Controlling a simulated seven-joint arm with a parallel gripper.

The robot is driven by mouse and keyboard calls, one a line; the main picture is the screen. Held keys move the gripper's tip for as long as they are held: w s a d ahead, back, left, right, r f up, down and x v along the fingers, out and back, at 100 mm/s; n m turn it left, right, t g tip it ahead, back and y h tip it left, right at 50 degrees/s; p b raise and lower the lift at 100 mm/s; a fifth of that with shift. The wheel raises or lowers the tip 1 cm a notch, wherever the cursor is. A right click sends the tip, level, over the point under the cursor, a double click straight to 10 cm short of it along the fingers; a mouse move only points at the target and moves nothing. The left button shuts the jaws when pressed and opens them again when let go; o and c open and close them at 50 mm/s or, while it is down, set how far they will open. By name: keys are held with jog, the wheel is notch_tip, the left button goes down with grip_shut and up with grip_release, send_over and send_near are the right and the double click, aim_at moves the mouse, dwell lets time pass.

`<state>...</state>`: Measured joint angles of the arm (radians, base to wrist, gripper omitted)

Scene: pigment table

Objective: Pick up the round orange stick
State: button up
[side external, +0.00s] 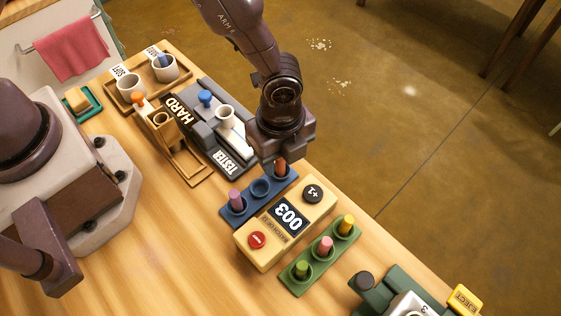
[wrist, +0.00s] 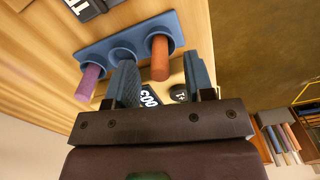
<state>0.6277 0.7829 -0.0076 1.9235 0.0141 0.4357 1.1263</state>
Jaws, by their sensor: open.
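The round orange stick (wrist: 160,58) is a reddish-orange cylinder standing in the end cup of the blue holder (wrist: 96,50). In the side view the orange stick (side external: 281,167) shows at the holder's right end, just under my gripper, partly hidden at its top. My gripper (wrist: 161,62) is open, with one finger on each side of the orange stick in the wrist view. Gaps show between the stick and both fingers there. In the side view my gripper (side external: 279,160) covers its own fingertips. The blue holder (side external: 249,205) also bears a purple stick (side external: 236,199); its middle cup is empty.
A yellow counter box (side external: 262,223) reading 003 stands close in front of the holder. Beyond it a green holder (side external: 297,283) carries green, pink and yellow sticks. A grey tester (side external: 225,150) stands behind the blue holder. The table's edge runs close by on the right.

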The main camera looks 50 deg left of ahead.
jog(key=shift+f, duration=0.8)
grip_shut()
jog(key=shift+r, duration=0.1)
